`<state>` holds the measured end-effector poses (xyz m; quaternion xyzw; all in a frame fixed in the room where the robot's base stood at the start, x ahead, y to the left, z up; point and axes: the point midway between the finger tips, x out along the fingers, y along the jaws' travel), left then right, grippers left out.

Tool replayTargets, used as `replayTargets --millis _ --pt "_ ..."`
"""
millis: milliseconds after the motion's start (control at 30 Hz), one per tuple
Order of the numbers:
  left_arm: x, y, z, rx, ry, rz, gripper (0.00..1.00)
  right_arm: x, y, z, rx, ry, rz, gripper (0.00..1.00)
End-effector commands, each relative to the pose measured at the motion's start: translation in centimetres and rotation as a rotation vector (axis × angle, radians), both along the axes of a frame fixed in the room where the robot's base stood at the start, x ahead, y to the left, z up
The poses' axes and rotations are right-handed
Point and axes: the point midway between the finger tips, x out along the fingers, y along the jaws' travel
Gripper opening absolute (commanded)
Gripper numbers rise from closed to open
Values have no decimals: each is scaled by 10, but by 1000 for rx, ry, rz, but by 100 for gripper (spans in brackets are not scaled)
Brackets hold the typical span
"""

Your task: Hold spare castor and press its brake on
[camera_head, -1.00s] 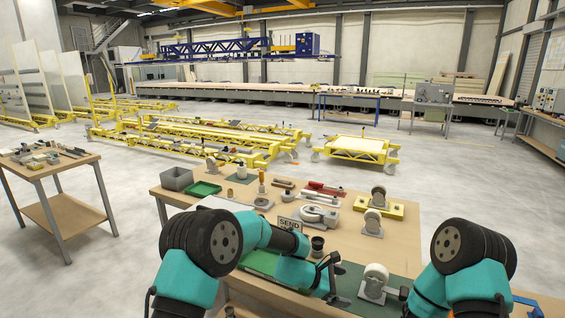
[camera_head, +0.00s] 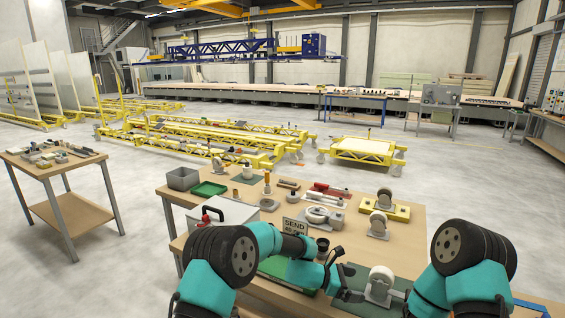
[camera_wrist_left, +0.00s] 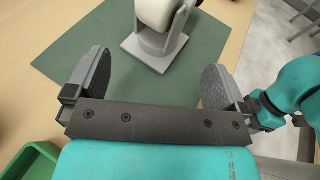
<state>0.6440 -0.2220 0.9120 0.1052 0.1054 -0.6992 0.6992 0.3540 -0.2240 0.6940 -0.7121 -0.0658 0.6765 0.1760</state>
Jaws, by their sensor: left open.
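The castor (camera_head: 380,284) with a white wheel and grey bracket stands on a green mat (camera_head: 352,280) at the table's front. In the left wrist view the castor (camera_wrist_left: 155,32) stands upright on its square plate, its top cut off by the frame edge. My left gripper (camera_head: 341,275) is open just left of the castor. In the left wrist view its two grey pads (camera_wrist_left: 155,86) are wide apart with only mat between them, and the castor lies beyond them, untouched. The castor's brake cannot be made out.
More castors (camera_head: 378,224) stand farther back, one on a yellow plate (camera_head: 400,212). A green tray (camera_wrist_left: 28,160) is near the left gripper.

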Motion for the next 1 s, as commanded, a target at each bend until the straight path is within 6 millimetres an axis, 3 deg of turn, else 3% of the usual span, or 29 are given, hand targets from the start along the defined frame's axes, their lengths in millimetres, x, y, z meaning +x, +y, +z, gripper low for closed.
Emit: replayTargets --millis 600,1000 --pt "-1 -67 -22 1 -1 -1 100 0 0 0 0 0 0 53" --pt "0 -78 -25 1 0 0 100 0 0 0 0 0 0 53"
